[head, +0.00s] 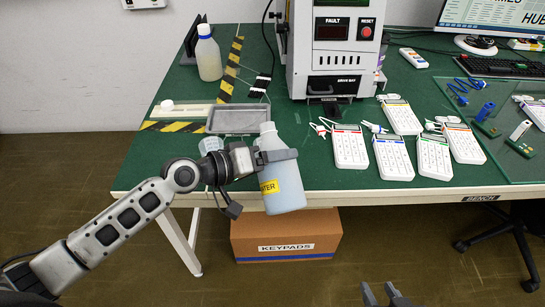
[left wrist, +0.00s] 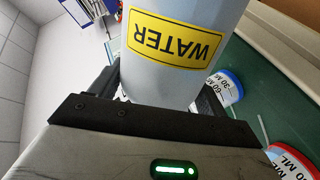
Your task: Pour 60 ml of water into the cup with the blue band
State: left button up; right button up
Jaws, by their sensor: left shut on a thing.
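A pale water bottle (head: 287,190) with a yellow WATER label is in my left gripper (head: 275,157). It leans slightly in the head view, its lower end overlapping the bench's front edge. The bottle also fills the upper middle of the left wrist view (left wrist: 180,75), between the fingers. The cup with the blue band (left wrist: 228,90), marked 60 ML and 30 ML, stands beside the bottle in that view. A red-banded cup (left wrist: 290,162) is at lower right there. In the head view my left wrist partly hides the cups. My right gripper (head: 384,294) is open and empty at the bottom edge.
A grey tray (head: 238,121) lies behind the held bottle. Another bottle (head: 208,55) with a blue cap stands at the back left. Several keypads (head: 349,147) lie to the right, below the test machine (head: 335,45). A KEYPADS box (head: 286,238) is under the bench.

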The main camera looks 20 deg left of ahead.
pick_arm(q)
jog(key=shift+s+d+f+n+g, duration=0.15)
jog(key=shift+f+n+g, duration=0.45)
jog(key=shift+f+n, duration=0.3)
dwell(1.8)
jog(key=shift+r+n+h+p, duration=0.3)
jog(key=shift+r, duration=0.05)
dwell(0.4)
jog(key=shift+r+n+g+p, duration=0.4)
jog(key=shift+r+n+p, duration=0.2)
jog(key=shift+p, duration=0.3)
dwell(0.8)
jog(key=shift+r, duration=0.15)
dwell(2.7)
